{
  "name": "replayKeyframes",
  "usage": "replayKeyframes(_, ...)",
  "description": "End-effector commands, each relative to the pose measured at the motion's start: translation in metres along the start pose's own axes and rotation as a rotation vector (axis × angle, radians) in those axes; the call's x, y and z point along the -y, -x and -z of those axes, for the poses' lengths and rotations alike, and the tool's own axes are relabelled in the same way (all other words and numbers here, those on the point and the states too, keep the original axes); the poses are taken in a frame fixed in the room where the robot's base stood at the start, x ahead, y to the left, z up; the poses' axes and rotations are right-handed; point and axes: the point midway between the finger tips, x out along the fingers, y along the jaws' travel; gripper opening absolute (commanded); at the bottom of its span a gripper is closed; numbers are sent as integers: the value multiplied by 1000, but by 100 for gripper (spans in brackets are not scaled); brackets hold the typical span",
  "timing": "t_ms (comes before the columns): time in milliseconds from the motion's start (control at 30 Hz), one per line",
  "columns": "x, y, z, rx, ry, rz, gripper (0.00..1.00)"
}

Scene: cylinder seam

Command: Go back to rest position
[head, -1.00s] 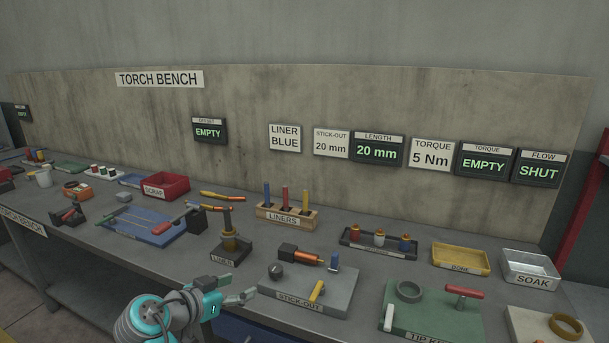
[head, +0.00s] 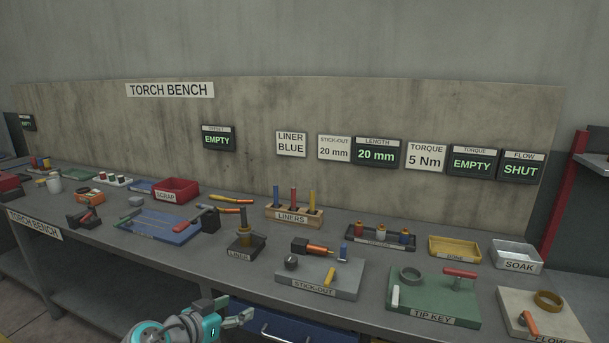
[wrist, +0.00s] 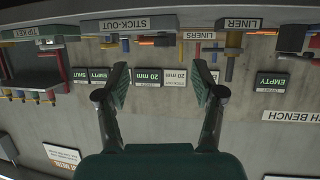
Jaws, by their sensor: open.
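My gripper (head: 238,310) is at the bottom of the head view, in front of the torch bench's front edge and lower than its top. In the wrist view my gripper (wrist: 161,95) shows two dark green fingers spread wide with nothing between them. The wrist view is upside down and looks toward the bench and its back panel. The gripper touches nothing that I can see.
The bench (head: 375,308) holds the STICK-OUT block (head: 345,283), the LINER stand (head: 239,255), the LINERS rack (head: 294,222) and the green TIP KEY board (head: 455,305). A blue drawer (head: 285,327) is under the bench beside my gripper.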

Motion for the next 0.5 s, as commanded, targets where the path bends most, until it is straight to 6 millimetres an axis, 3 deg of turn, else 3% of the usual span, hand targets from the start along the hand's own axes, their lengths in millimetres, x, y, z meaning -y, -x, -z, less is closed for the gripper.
replayKeyframes(267,-21,-26,-35,10,58,37,68)
replayKeyframes(500,-54,-58,-83,27,135,94,68)
